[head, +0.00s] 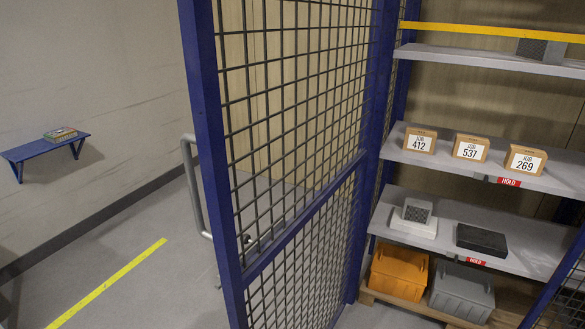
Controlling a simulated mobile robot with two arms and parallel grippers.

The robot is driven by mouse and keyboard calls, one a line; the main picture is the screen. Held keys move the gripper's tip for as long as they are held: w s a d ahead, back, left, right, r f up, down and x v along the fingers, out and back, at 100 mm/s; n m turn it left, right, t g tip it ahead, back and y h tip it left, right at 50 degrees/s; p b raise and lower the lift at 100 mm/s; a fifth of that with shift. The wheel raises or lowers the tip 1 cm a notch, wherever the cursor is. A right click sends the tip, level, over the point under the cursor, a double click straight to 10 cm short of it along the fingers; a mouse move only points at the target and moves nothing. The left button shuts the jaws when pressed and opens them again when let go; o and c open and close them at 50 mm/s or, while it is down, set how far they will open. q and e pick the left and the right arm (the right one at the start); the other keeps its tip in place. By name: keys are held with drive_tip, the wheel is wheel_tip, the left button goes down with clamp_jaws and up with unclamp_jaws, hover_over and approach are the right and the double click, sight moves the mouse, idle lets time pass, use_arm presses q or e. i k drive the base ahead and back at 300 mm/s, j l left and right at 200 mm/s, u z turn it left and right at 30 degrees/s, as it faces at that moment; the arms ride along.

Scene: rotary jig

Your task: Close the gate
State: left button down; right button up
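The gate (205,150) is a blue-framed panel of dark wire mesh. It stands swung open at an angle, with its near upright in the middle left of the head view and its far side by the shelving. A grey tubular handle (193,185) sticks out to the left of the near upright. A small latch-like part (247,240) shows low on the mesh beside that upright. The gate's top and bottom are outside the view. Neither of my grippers is in view.
Grey shelves (455,165) on the right hold boxes labelled JOB 412, 537 and 269. An orange bin (398,270) and a grey bin (462,290) sit below. A blue wall shelf (45,148) holds books. The floor by the yellow line (108,283) is clear.

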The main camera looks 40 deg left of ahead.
sight(196, 18)
drive_tip(key=j, duration=0.45)
drive_tip(key=k+j+z, duration=0.1)
drive_tip(key=j, duration=0.35)
drive_tip(key=k+j, duration=0.15)
drive_tip(key=j, duration=0.35)
drive_tip(key=j+z, duration=0.1)
drive_tip(key=j, duration=0.35)
drive_tip(key=k, duration=0.05)
